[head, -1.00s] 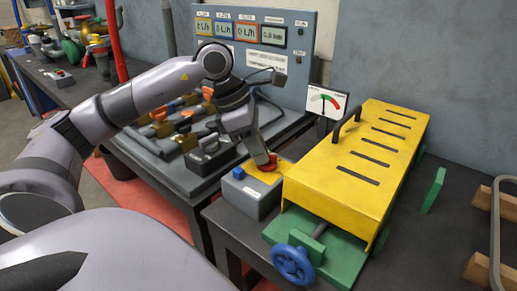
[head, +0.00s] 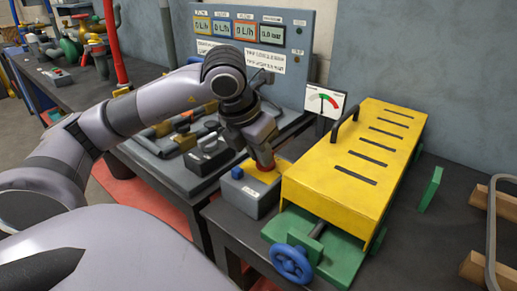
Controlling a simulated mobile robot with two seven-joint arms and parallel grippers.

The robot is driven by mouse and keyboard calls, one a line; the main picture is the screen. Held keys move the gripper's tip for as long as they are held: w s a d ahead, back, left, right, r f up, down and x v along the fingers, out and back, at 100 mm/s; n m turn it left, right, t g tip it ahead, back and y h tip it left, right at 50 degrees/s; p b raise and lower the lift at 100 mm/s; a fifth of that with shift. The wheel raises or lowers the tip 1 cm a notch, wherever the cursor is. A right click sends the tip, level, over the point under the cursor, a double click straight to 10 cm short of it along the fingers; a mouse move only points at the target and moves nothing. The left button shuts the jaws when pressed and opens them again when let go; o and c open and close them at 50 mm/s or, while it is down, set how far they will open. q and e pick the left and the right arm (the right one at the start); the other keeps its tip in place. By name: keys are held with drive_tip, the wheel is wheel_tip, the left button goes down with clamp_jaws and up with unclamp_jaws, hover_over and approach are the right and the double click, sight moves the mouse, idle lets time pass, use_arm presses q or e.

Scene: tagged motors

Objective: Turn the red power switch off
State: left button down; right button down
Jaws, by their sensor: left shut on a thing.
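The switch box (head: 252,196) is grey with a yellow top and stands on the dark table left of the yellow cover. A blue button (head: 237,173) sits on its near left side. The red power switch (head: 265,167) shows only as a sliver on the yellow top, mostly hidden by my left gripper. My left gripper (head: 264,163) points down from above, its fingertips at the red switch and shut on it. My right gripper is not in view.
A yellow slotted cover (head: 345,170) with a black handle stands right of the box, close to it. A blue handwheel (head: 291,264) is in front. A gauge (head: 325,102) and a display panel (head: 262,50) stand behind. Pipes and valves lie left.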

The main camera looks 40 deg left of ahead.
use_arm(q)
drive_tip(key=shift+n, duration=0.5)
drive_tip(key=c, duration=1.1)
unclamp_jaws()
drive_tip(key=p+v, duration=0.1)
drive_tip(key=v, duration=0.6)
drive_tip(key=shift+d+r, duration=0.15)
drive_tip(key=shift+d, duration=0.05)
drive_tip(key=shift+s, duration=0.15)
